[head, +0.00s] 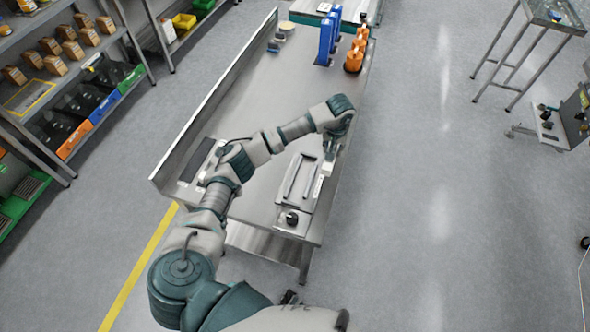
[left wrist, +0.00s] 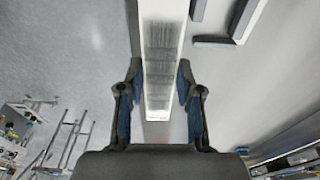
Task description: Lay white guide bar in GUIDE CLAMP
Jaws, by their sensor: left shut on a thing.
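My left gripper (head: 328,166) is low over the right edge of the metal table, and its fingers are hard to make out in the head view. In the left wrist view, the two blue-padded fingers (left wrist: 162,84) are shut on a long white bar (left wrist: 165,10) with grey bands, which runs away between them. In the head view, a short white end of the bar (head: 317,188) shows below the gripper, beside a metal fixture (head: 280,205) that looks like the guide clamp. The fixture has two parallel rails (head: 291,176) and a black knob (head: 292,218). Contact between bar and fixture cannot be told.
The metal table (head: 285,90) is clear in its middle. A dark strip (head: 197,160) lies near the left side wall.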

